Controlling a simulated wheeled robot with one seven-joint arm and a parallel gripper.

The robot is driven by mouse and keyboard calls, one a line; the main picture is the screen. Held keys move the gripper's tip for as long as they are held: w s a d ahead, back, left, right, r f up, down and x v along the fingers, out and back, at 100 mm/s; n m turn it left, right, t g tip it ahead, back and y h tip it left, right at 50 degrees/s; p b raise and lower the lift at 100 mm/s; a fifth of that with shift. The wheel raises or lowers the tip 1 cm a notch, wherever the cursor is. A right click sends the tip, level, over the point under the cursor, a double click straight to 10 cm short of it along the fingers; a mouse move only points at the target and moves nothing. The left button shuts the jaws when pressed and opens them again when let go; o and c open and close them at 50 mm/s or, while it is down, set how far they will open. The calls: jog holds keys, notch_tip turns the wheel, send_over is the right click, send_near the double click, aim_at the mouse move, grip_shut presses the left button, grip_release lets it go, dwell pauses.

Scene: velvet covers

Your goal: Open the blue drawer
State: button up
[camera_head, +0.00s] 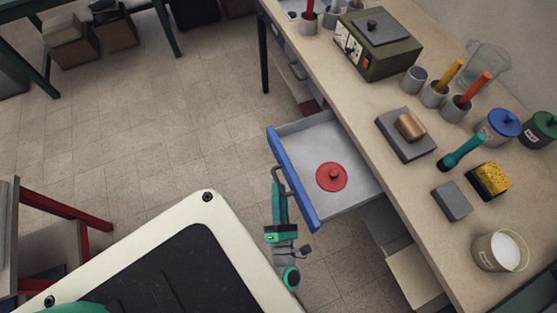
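The blue drawer (293,180) is pulled well out from under the workbench. Its blue front faces left and its grey inside shows. A red round lid with a knob (331,177) lies in it. A dark bar handle (285,182) sits on the outside of the blue front. My gripper (278,182), at the end of a teal and grey arm, is right at the handle. The fingertips are too small to tell whether they are closed around the handle.
The workbench (385,190) holds a dark green box device (377,43), several cups, a grey block with a copper piece (408,126), a yellow sponge (493,178) and a white-filled pot (499,251). A red-legged stand (66,207) is at left. Floor left of the drawer is clear.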

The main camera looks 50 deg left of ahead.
jog(key=v, duration=0.7)
jog(key=shift+d, duration=0.25)
jog(key=shift+s+f, duration=0.1)
